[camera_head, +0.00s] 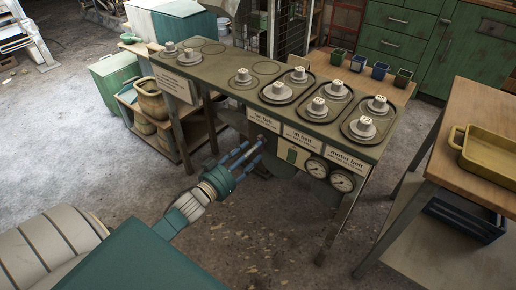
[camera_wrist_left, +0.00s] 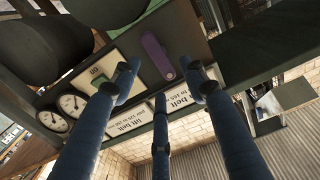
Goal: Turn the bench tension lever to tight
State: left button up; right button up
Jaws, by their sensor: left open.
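A purple lever (camera_wrist_left: 157,57) is mounted on the dark front panel of the bench (camera_head: 216,78) in the left wrist view. It lies between my spread fingers, tilted a little in the picture. I cannot make out the lever in the head view, where my gripper is close in front of that part. My left gripper (camera_head: 247,155) is open in front of the bench's front panel. Its blue fingers also show in the left wrist view (camera_wrist_left: 162,78), around the lever's outline. I cannot tell whether they touch it. My right gripper is not in view.
Two round gauges (camera_head: 329,174) sit on the panel to the right. Pulleys on trays (camera_head: 289,91) stand on the bench top. A wooden table (camera_head: 487,98) with a yellow tray (camera_head: 490,152) is at the right. The floor in front is clear.

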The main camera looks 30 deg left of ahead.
pick_arm(q)
jog(key=w, duration=0.3)
jog(key=shift+w+d, duration=0.15)
jog(key=shift+w, duration=0.05)
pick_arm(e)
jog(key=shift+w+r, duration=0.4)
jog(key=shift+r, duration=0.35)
pick_arm(q)
grip_shut()
